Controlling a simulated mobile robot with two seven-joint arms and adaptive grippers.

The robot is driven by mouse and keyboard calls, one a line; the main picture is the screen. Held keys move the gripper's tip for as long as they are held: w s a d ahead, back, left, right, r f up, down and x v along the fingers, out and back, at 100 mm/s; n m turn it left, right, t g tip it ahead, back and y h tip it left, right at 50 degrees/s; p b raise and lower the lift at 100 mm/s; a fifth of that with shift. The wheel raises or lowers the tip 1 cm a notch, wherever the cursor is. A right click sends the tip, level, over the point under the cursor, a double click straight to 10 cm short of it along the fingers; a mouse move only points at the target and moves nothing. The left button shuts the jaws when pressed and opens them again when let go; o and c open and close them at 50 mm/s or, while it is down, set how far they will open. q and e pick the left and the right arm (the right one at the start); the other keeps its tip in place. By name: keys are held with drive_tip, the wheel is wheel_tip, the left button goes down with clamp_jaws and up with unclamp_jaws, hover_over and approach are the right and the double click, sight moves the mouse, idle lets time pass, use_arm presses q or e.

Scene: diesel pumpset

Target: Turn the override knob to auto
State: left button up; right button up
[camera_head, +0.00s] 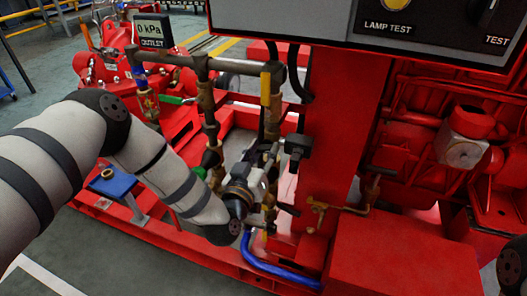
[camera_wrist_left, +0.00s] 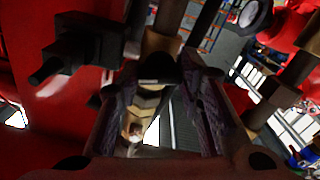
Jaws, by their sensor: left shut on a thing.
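My left gripper (camera_head: 266,160) is down among the brass pipework beside the red column. In the left wrist view its two dark fingers (camera_wrist_left: 163,85) are closed around a small dark knob-like part (camera_wrist_left: 158,68), with brass fittings (camera_wrist_left: 147,103) showing between the fingers. This part may be the override knob; I can read no marking on it, and its turn position is hidden. In the head view the fingers and fittings cover it. A black box-shaped part (camera_head: 298,145) sits just right of the gripper; it also shows in the left wrist view (camera_wrist_left: 90,42). My right gripper is out of view.
A panel with a yellow lamp-test button (camera_head: 424,8) and a black selector knob (camera_head: 492,16) above the word TEST is at top right. A red column (camera_head: 342,120), vertical brass pipes (camera_head: 207,105) and a blue hose (camera_head: 275,268) closely surround the gripper. An outlet display (camera_head: 153,30) reads 0 kPa.

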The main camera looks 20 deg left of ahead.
use_arm(q)
drive_tip(key=n, duration=0.3)
drive_tip(key=shift+n, duration=0.4)
drive_tip(key=n, duration=0.3)
drive_tip(key=shift+f+n+b, duration=0.1)
drive_tip(key=shift+n+b, duration=0.2)
drive_tip(key=n, duration=0.3)
drive_tip(key=shift+b, duration=0.35)
drive_tip(key=shift+n+b, duration=0.3)
drive_tip(key=shift+n, duration=1.4)
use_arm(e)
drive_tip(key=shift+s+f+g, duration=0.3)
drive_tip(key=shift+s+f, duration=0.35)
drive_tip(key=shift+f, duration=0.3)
use_arm(q)
drive_tip(key=o, duration=1.2)
drive_tip(key=shift+c, duration=0.2)
